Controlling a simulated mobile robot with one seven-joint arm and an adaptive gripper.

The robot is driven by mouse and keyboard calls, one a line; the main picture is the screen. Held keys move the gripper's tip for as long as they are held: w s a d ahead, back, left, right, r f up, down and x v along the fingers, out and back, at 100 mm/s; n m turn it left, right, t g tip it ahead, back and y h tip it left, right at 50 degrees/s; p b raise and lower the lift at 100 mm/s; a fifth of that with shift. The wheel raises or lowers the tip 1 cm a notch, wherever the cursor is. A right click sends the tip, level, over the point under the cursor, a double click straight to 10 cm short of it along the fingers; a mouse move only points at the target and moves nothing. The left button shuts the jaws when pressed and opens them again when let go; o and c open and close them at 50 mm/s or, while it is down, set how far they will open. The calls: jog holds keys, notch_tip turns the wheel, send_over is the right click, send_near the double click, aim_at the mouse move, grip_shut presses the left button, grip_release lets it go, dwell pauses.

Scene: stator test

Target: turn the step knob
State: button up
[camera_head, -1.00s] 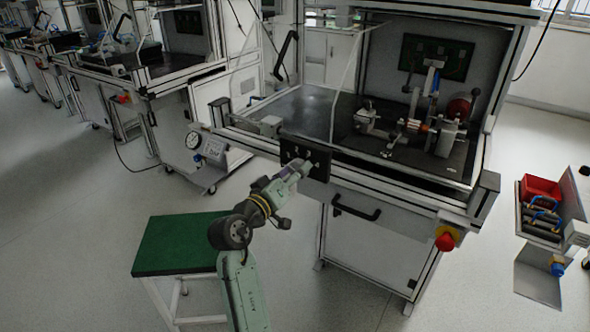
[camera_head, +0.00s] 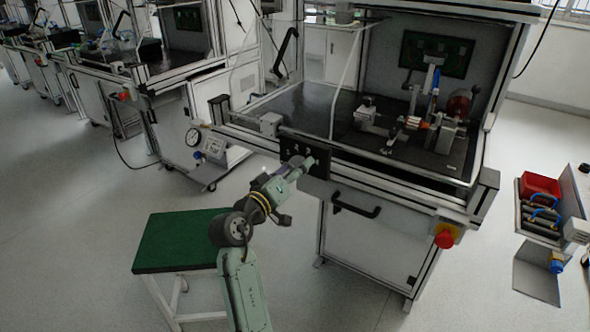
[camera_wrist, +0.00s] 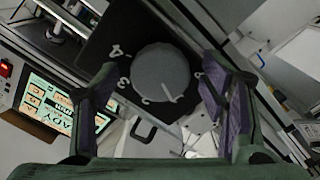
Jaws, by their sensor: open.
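The step knob (camera_wrist: 160,72) is a round grey dial on a black panel, with white numbers around it and a pointer line near its lower right edge. In the wrist view it sits ahead of and between the two fingers of my gripper (camera_wrist: 160,100), which is open. The fingers are apart on either side; whether either touches the knob cannot be told. In the head view my gripper (camera_head: 306,164) is at the black panel (camera_head: 318,153) on the front edge of the workbench, and hides the knob there.
A lit screen (camera_wrist: 52,105) is at the left in the wrist view. A black handle (camera_head: 356,206) and a red emergency button (camera_head: 445,240) are on the bench front. A green-topped stool (camera_head: 178,241) stands beside my arm. The bench top holds a test fixture (camera_head: 410,125).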

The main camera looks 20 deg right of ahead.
jog(key=shift+a, duration=0.1)
jog(key=v, duration=1.2)
